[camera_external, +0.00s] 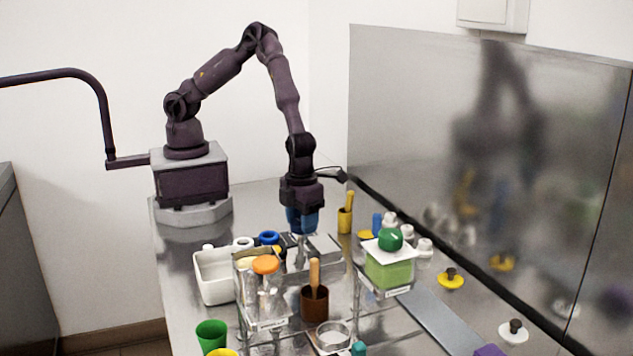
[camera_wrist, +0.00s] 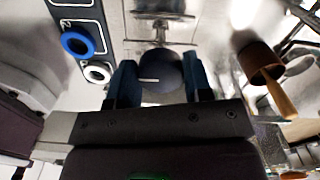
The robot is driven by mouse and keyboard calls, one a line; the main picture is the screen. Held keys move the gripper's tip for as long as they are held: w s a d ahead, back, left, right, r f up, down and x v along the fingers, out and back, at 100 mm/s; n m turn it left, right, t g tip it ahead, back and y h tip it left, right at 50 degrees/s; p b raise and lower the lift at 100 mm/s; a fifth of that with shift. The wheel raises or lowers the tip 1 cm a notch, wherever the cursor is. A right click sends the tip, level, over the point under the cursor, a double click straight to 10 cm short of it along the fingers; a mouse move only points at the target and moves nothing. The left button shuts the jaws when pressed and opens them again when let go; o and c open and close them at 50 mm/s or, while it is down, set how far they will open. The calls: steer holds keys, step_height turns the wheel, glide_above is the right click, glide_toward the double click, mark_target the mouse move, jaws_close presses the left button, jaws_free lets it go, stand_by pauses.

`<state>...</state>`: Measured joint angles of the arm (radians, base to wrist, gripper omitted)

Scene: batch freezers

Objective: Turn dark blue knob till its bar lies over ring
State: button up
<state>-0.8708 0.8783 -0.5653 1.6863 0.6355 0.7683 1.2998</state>
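The dark round knob (camera_wrist: 165,72) sits between my gripper's two dark blue fingers in the wrist view. A short white line on it points left in that view. My gripper (camera_wrist: 160,80) has one finger on each side of the knob; whether they press on it I cannot tell. In the external view my gripper (camera_external: 302,222) points down at the back of the bench and hides the knob. A blue ring (camera_wrist: 77,43) and a white ring (camera_wrist: 97,72) lie on a dark, marked panel to the left. The rings also show in the external view, blue (camera_external: 269,237) and white (camera_external: 243,243).
A brown cup with a wooden-handled tool (camera_wrist: 258,62) stands right of the knob in the wrist view. In the external view a white tray (camera_external: 213,285), a clear rack with jars (camera_external: 265,322) and a green tub (camera_external: 388,270) crowd around. A yellow cup (camera_external: 345,220) stands close by.

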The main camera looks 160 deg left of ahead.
stand_by(0.3)
steer(key=n, duration=0.4)
steer(key=shift+r, duration=0.1)
steer(key=n, duration=0.4)
steer(key=shift+s+d+n, duration=0.1)
steer(key=shift+n, duration=0.2)
steer(key=n, duration=0.4)
steer(key=shift+d, duration=0.1)
steer(key=shift+n, duration=2.5)
steer(key=o, duration=0.9)
steer(key=shift+o, duration=0.2)
